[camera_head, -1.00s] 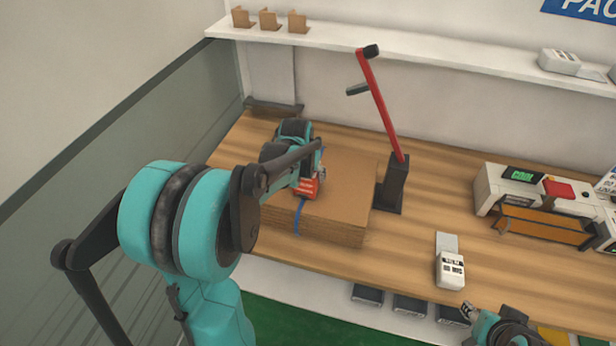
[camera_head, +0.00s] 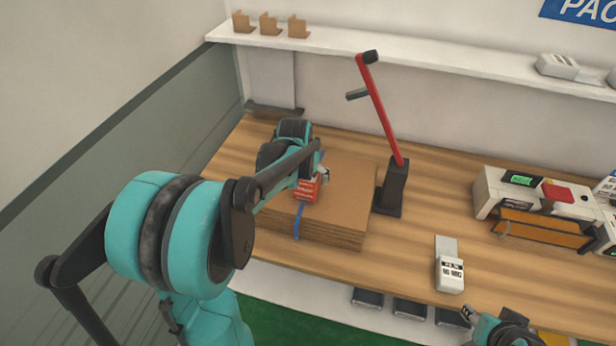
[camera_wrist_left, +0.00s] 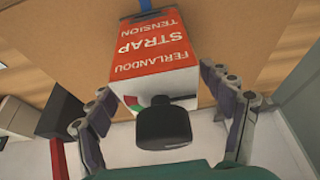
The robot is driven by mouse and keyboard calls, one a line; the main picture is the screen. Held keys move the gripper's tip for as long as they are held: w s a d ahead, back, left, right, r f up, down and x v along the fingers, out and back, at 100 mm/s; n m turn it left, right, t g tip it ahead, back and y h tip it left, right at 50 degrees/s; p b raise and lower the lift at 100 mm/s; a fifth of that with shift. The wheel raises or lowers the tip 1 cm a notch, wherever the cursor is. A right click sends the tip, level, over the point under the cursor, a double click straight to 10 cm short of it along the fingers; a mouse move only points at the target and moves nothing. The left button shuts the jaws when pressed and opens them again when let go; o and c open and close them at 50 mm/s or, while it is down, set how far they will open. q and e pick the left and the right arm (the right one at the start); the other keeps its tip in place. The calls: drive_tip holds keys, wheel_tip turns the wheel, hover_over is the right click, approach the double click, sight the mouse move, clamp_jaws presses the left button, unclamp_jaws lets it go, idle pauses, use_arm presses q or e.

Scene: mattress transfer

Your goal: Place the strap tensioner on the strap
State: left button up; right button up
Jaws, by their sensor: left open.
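The strap tensioner (camera_head: 306,189) is a red and white box lettered "STRAP TENSION" with a black knob at one end. It is on or just over the blue strap (camera_head: 299,220), on a stack of flat cardboard (camera_head: 345,215); I cannot tell whether it touches. In the left wrist view, the tensioner (camera_wrist_left: 158,60) is between the spread fingers of my left gripper (camera_wrist_left: 158,88); a bit of strap (camera_wrist_left: 146,6) shows beyond its far end. My left gripper (camera_head: 322,173) is open around the tensioner. My right gripper (camera_head: 469,312) is at the lower right, away from the stack, its jaws too small to judge.
A red-handled lever tool (camera_head: 380,110) stands in a dark holder (camera_head: 392,188) right of the stack. A white handheld device (camera_head: 449,271) lies on the wooden table (camera_head: 420,235). A white machine (camera_head: 530,195) stands at the right. A shelf (camera_head: 400,58) runs along the back wall.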

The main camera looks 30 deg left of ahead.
use_arm(q)
drive_tip(key=p+v, duration=0.2)
drive_tip(key=v, duration=0.7)
drive_tip(key=shift+s+r+p, duration=0.25)
drive_tip(key=shift+r+p, duration=0.05)
drive_tip(key=s+d+f+m+t+h, duration=0.1)
drive_tip(key=s+d+f+m+t, duration=0.1)
drive_tip(key=s+d, duration=1.2)
drive_tip(key=shift+s+d+m+t, duration=0.4)
drive_tip(key=shift+s+t, duration=0.1)
drive_tip(key=shift+s, duration=0.5)
wheel_tip(320, 180, down, 4)
drive_tip(key=b, duration=0.4)
drive_tip(key=shift+f, duration=0.2)
